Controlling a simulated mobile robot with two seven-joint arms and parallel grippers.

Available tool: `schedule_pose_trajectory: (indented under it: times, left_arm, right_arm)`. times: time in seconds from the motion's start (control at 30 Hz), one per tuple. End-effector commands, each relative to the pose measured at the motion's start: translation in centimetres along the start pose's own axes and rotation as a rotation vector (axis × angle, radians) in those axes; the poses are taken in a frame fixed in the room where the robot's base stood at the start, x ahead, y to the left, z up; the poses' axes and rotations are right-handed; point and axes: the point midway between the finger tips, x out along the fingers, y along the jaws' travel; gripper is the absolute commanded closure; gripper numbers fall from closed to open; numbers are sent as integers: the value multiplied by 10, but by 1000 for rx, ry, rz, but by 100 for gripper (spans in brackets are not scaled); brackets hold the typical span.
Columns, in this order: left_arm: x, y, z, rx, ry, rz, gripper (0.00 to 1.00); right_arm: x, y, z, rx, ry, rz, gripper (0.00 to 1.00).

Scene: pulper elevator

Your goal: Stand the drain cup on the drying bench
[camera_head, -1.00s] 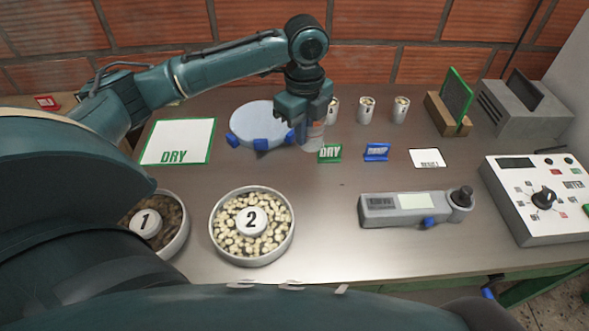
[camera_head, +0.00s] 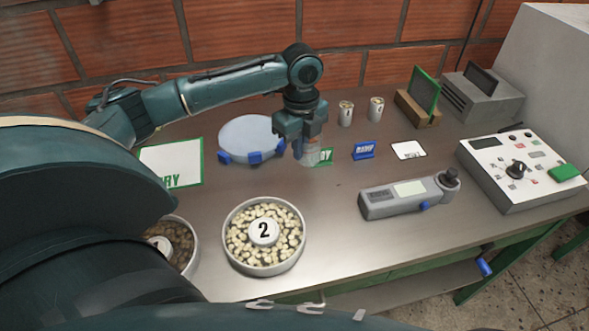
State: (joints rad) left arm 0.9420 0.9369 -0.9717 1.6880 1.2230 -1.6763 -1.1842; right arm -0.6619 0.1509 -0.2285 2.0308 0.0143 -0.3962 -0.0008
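My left gripper (camera_head: 305,140) points down over the back middle of the metal-topped bench (camera_head: 340,215). It appears shut on a clear, pale cup, the drain cup (camera_head: 309,157). The cup is upright and covers part of a small green DRY sign (camera_head: 326,156). I cannot tell whether its base touches the bench. A white mat with a green border and the letters DRY (camera_head: 172,164) lies at the back left, partly behind my arm. No separate drying bench can be made out. My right gripper is not in view.
A pale blue disc with blue tabs (camera_head: 248,137) sits left of the gripper. Labelled cans (camera_head: 345,113) stand at the back.

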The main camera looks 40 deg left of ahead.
Motion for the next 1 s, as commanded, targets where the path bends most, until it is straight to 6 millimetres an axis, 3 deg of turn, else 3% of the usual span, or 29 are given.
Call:
schedule_pose_trajectory:
  times: [0.5, 0.97, 1.0]
  left_arm:
    - [71, 0, -1, 0, 1, 2, 100]
    - [80, 0, 0, 1, 0, 1, 100]
    - [80, 0, 0, 1, 0, 0, 94]
  right_arm:
    - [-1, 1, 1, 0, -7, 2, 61]
    - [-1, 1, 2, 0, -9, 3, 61]
    - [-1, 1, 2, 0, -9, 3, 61]
